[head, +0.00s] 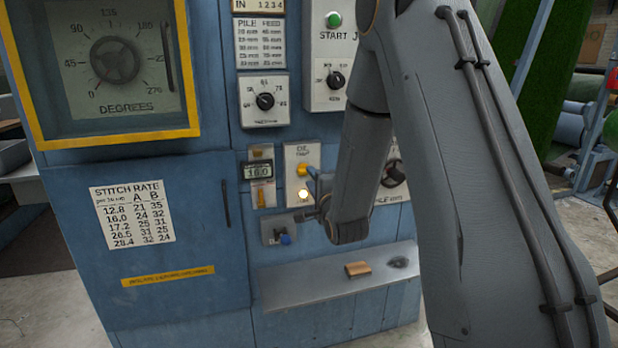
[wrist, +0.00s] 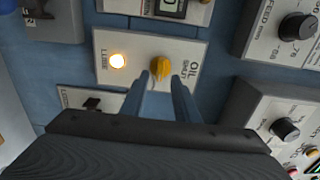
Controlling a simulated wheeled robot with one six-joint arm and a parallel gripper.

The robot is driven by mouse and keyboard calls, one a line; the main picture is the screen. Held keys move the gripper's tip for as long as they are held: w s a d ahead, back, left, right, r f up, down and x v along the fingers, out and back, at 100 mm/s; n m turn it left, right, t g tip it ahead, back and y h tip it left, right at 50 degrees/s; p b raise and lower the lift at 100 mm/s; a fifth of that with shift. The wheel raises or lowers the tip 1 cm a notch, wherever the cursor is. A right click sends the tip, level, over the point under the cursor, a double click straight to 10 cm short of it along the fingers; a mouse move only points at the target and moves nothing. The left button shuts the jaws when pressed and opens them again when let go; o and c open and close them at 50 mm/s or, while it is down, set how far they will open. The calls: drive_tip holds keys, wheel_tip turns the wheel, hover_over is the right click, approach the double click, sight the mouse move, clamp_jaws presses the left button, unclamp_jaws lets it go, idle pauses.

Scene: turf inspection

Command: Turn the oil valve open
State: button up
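The oil valve is a yellow knob on a white plate marked OIL. It shows in the wrist view (wrist: 162,68) and in the head view (head: 300,169). A lit amber lamp (wrist: 118,60) sits beside the knob on the same plate; it also glows in the head view (head: 303,195). My gripper (wrist: 159,77) is open, its two blue fingers pointing at the knob, one tip on each side of it. The right tip in the wrist view overlaps the knob's edge; I cannot tell whether it touches. In the head view my arm hides part of the gripper.
A small display (head: 258,170) reading about 16.0 is left of the oil plate. A ledge (head: 330,278) juts out underneath with a wooden block (head: 358,269). Dials and a START button (head: 334,19) are above.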

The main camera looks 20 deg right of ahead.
drive_tip(key=s, duration=0.3)
drive_tip(key=shift+s, duration=0.3)
drive_tip(key=s+a+f+n+g+p, duration=0.1)
drive_tip(key=s+f+n+g, duration=0.35)
drive_tip(key=s, duration=0.25)
drive_tip(key=s+a+f+n+g+p, duration=0.1)
drive_tip(key=s+a+f+n+g, duration=0.15)
drive_tip(key=s+n+g, duration=0.45)
drive_tip(key=s+a+n+g, duration=0.1)
drive_tip(key=s+n+g, duration=0.5)
drive_tip(key=s, duration=1.6)
drive_tip(key=shift+a+f+n+p, duration=0.2)
drive_tip(key=shift+a+n+p, duration=0.15)
drive_tip(key=shift+p, duration=0.1)
